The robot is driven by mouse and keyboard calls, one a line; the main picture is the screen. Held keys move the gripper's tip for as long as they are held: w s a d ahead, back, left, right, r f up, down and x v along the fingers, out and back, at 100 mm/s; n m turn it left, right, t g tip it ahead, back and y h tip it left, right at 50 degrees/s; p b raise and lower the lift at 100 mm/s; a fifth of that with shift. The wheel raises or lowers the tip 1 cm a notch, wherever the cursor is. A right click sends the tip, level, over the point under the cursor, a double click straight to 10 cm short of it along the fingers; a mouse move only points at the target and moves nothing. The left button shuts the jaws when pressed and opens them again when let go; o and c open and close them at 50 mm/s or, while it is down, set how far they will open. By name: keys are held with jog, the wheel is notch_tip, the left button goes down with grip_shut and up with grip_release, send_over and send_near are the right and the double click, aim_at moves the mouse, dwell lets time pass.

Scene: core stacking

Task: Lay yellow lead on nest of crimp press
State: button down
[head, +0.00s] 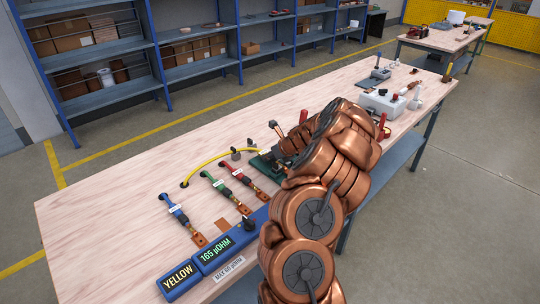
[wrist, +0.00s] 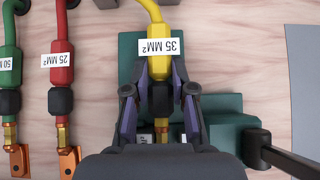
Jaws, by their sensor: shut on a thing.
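The yellow lead (head: 205,162) arcs over the wooden bench in the head view. In the wrist view, the yellow lead (wrist: 154,12) bears a white "35 MM²" label and a dark sleeve. My gripper (wrist: 160,98) is shut on the lead around this sleeve, one finger on each side. The green crimp press (wrist: 225,105) lies directly beneath the gripper and the lead's end. It also shows in the head view (head: 262,168), partly covered by my arm. The nest is mostly hidden by the fingers, so I cannot tell whether the lead touches it.
The red lead (wrist: 62,60) and green lead (wrist: 10,65) lie left of the press. A blue lead (head: 177,214) lies further left. A blue display unit (head: 213,255) reads "YELLOW" and "165 µOHM". A black lever (wrist: 255,150) sits right of the press.

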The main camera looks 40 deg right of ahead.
jog(key=shift+f, duration=0.35)
jog(key=c, duration=0.9)
grip_release()
jog(key=shift+s+r, duration=0.1)
jog(key=v, duration=1.1)
jog(key=shift+s+r, duration=0.25)
jog(key=shift+r, duration=0.05)
